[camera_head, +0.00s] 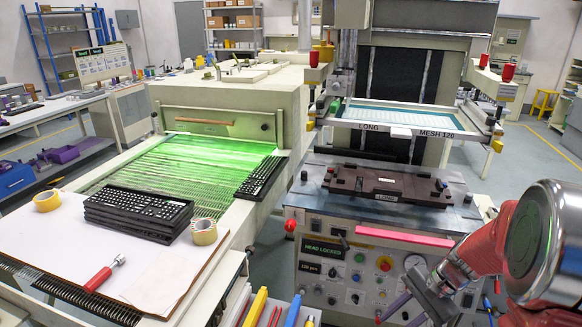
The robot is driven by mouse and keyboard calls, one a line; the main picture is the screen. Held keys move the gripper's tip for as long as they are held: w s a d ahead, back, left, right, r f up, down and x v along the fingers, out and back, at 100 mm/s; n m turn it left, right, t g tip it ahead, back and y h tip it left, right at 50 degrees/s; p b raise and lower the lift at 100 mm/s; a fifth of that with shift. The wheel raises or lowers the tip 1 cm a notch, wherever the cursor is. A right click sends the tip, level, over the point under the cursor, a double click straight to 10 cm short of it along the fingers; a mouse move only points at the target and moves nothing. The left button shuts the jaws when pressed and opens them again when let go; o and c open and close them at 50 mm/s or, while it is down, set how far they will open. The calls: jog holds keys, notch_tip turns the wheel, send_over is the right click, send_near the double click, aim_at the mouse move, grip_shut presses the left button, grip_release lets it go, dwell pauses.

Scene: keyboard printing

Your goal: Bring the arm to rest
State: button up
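My arm comes in from the right edge in red and silver. It bends down and left in front of the printing machine's control panel (375,275).
The printing machine carries a brown fixture (385,187) below a framed screen (395,118). A pink-red bar (405,237) lies along its front. Left are stacked black keyboards (137,212), tape rolls (204,232), a red-handled tool (103,273) and a green-lit conveyor (180,170) with another keyboard (262,178).

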jog(key=s+a+r+n+t+h, duration=0.2)
jog(key=s+a+r+n, duration=0.3)
jog(key=r, duration=0.4)
jog(key=s+a+r+n+t+h, duration=0.3)
jog(key=s+a+r+n, duration=0.2)
jog(key=s+r+n, duration=0.2)
notch_tip(320, 180, up, 4)
jog(key=shift+s+f+h, duration=0.25)
jog(key=shift+s+h, duration=0.05)
jog(key=shift+s, duration=0.9)
jog(key=shift+d, duration=0.1)
dwell(0.6)
